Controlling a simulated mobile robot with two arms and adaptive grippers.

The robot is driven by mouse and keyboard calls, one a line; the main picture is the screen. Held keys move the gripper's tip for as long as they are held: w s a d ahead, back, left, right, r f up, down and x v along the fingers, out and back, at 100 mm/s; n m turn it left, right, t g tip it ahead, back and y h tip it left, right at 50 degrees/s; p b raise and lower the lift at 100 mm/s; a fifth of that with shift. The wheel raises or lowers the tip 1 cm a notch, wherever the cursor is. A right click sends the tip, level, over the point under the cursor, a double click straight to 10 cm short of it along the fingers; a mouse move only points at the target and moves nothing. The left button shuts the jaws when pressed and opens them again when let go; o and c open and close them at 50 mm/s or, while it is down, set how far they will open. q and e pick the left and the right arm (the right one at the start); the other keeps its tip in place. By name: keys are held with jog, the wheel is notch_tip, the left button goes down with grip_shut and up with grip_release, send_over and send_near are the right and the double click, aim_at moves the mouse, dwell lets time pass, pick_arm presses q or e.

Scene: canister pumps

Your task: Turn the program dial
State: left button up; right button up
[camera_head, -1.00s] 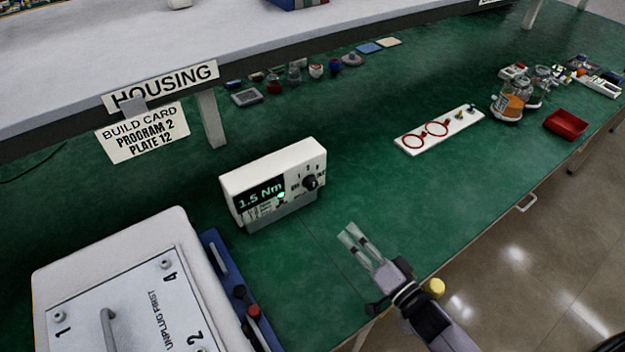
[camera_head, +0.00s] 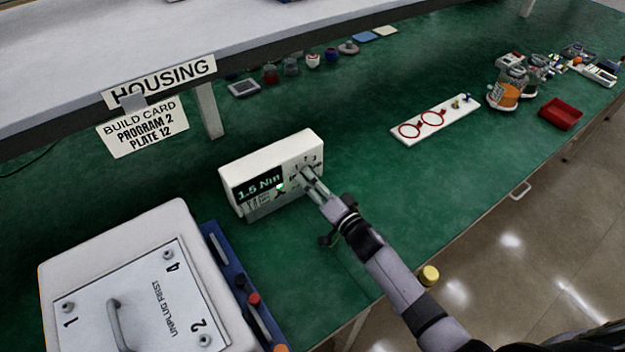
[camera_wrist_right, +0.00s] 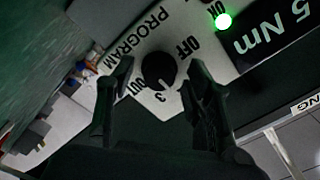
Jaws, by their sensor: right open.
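The program dial (camera_wrist_right: 159,70) is a round black knob on the white front of the controller box (camera_head: 262,160). In the right wrist view it sits between my two open fingers, with PROGRAM, OFF and a 3 printed around it. I cannot tell whether the fingers touch it. My right gripper (camera_head: 311,184) is open at the box's right front and hides most of the dial in the head view. The box's display (camera_head: 259,187) reads 1.5 Nm, beside a lit green light (camera_wrist_right: 223,21). A build card (camera_head: 143,127) reads PROGRAM 2, PLATE 12. My left gripper is not in view.
A white case (camera_head: 120,240) with a handle stands at the lower left, beside a blue holder (camera_head: 222,262) with tools. A white board with red rings (camera_head: 437,120) and a red tray (camera_head: 560,114) lie to the right. The green bench between is clear.

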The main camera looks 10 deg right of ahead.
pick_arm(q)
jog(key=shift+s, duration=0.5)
pick_arm(e)
jog(key=shift+w+a, duration=0.1)
jog(key=shift+w, duration=0.1)
jog(key=shift+c, duration=0.6)
grip_shut()
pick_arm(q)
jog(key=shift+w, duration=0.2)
